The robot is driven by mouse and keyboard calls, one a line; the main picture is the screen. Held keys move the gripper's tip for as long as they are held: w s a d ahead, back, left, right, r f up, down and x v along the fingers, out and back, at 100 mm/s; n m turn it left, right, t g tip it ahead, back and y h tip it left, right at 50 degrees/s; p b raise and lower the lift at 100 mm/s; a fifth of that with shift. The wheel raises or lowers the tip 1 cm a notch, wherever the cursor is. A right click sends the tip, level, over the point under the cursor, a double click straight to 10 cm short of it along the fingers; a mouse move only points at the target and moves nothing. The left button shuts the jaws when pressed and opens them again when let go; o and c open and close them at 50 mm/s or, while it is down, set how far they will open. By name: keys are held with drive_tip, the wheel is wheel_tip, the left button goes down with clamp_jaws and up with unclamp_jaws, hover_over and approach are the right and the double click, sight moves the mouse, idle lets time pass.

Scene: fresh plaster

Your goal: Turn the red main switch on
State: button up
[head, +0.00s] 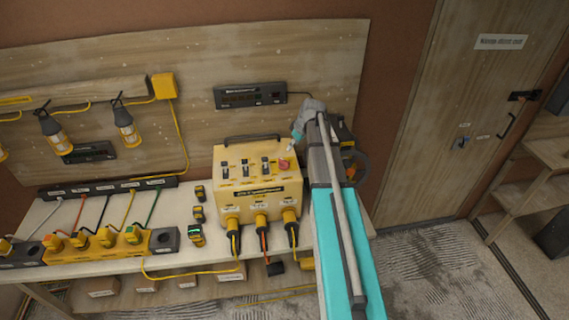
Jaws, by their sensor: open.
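The red main switch (285,163) is a small red knob at the right end of the sloped panel on a yellow power box (232,204). Its exact position is too small to read. Several black toggle switches (245,166) stand in a row to its left. My gripper (291,146) hangs from my grey and teal arm just above and slightly right of the red switch, pointing down toward it. It is open and holds nothing that I can see. Whether its fingers touch the switch cannot be told from this view.
Plugs with cables (261,222) come out of the box front. Small yellow-black devices (197,235) lie left of the box on the bench (62,213). A black handle (252,138) stands on the box's back edge. A dark display (250,96) hangs on the board behind.

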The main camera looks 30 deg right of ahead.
sight(284, 160)
drive_tip(key=shift+b+x, duration=4.85)
drive_tip(key=shift+x, duration=0.75)
drive_tip(key=shift+w, duration=0.1)
drive_tip(key=shift+c, duration=0.3)
clamp_jaws()
